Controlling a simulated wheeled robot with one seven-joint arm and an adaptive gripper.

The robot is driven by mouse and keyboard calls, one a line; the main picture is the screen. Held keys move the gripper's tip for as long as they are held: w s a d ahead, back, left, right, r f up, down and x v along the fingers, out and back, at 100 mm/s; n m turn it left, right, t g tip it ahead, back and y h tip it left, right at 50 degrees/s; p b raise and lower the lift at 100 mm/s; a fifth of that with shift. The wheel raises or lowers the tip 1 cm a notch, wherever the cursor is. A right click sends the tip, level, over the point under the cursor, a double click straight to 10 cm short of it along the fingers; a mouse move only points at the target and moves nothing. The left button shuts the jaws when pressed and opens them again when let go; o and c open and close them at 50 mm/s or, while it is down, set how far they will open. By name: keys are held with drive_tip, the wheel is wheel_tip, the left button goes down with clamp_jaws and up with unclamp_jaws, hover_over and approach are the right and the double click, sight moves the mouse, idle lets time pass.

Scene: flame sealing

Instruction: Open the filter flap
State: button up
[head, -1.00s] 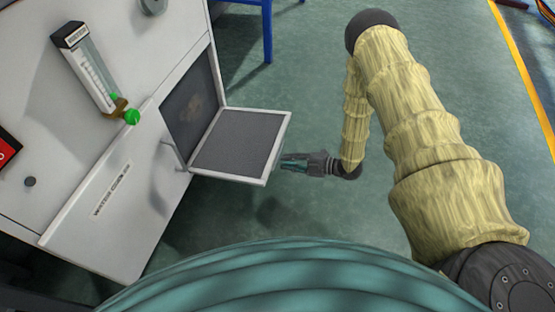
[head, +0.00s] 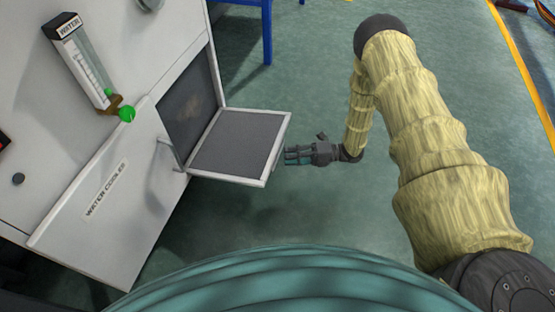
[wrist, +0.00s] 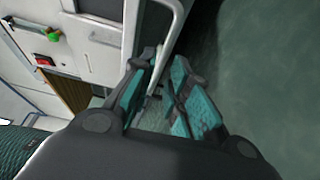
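The filter flap (head: 236,141), a dark mesh panel in a white frame, stands swung out from the white cabinet (head: 75,130), beside a dark opening (head: 190,100). Exact contact is hard to tell.
A flow meter (head: 82,65) with a green knob (head: 126,114) is on the cabinet face. A blue metal leg (head: 266,30) stands behind. The green floor (head: 320,90) right of the flap is clear.

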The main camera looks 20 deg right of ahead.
sight(278, 156)
drive_tip(key=shift+w+a+b, duration=0.2)
drive_tip(key=shift+a+b, duration=0.1)
drive_tip(key=shift+a, duration=0.55)
drive_tip(key=shift+w+a+b, duration=0.15)
drive_tip(key=shift+a+b, duration=0.15)
drive_tip(key=shift+a, duration=0.5)
drive_tip(key=shift+w+a+b, duration=0.2)
drive_tip(key=shift+a+b, duration=0.1)
drive_tip(key=shift+a, duration=0.55)
clamp_jaws()
